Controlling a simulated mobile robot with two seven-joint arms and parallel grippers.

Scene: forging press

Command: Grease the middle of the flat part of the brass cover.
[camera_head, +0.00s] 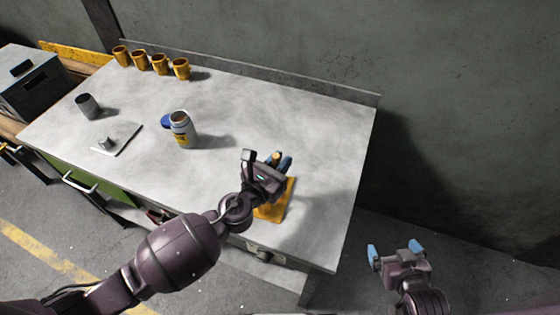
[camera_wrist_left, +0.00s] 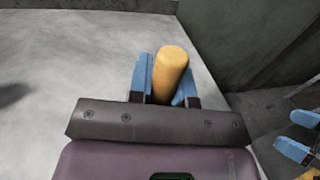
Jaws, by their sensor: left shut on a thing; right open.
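The brass cover (camera_head: 287,203) looks like a yellow-orange flat piece near the front right of the workbench. My left arm and gripper hide much of it, including its middle. My left gripper (camera_head: 279,163) is above its far end and shut on a tan cylindrical handle (camera_wrist_left: 170,72), which stands up between the blue fingers in the left wrist view. The handle's lower end is hidden, and I cannot tell whether it touches the cover. An open can (camera_head: 183,131) with a yellow label stands at mid-bench. My right gripper (camera_head: 396,249) is open and empty, off the bench's right side.
A blue lid (camera_head: 167,121) lies beside the can. Several brass-coloured cups (camera_head: 140,60) line the back left. A grey cup (camera_head: 87,106) and a white plate (camera_head: 126,139) with a small grey piece are at left. The bench top (camera_head: 290,115) is clear toward the back right.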

